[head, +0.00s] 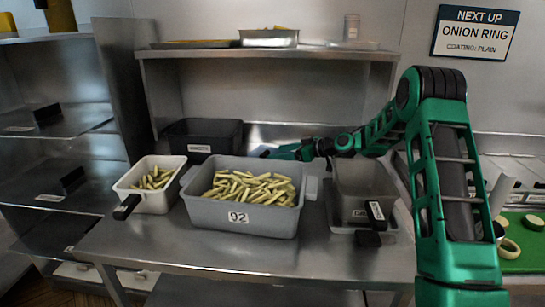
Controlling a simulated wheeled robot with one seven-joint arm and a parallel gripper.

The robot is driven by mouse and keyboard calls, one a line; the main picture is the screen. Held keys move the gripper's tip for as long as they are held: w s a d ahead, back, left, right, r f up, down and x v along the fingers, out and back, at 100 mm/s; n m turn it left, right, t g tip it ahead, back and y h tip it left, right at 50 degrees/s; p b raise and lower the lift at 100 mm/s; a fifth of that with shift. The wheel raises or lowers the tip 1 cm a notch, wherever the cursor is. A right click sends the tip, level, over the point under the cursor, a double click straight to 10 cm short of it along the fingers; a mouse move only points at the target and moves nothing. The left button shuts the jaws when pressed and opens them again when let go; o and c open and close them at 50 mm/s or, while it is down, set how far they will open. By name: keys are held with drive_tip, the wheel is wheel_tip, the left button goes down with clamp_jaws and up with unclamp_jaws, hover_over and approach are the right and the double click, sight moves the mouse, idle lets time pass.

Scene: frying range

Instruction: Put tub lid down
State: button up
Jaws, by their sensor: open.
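No tub lid can be made out for certain. The large grey tub (240,219) labelled 92 stands uncovered mid-counter, filled with pale cut sticks (250,187). My green arm reaches in from the right and bends left behind this tub. My gripper (268,154) is at the far end, just behind the tub's back rim and right of the black bin (203,133). It is small in view, open, with nothing visible in it. Whether a flat lid lies behind the tub is hidden.
A white container (133,196) with some sticks and a black handle stands left of the tub. A grey container (365,185) with a black-handled tool is at right. The front counter strip (230,254) is clear. An overhead shelf (270,54) holds trays.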

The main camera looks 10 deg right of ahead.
drive_tip(key=shift+v, duration=1.15)
drive_tip(key=shift+r, duration=0.1)
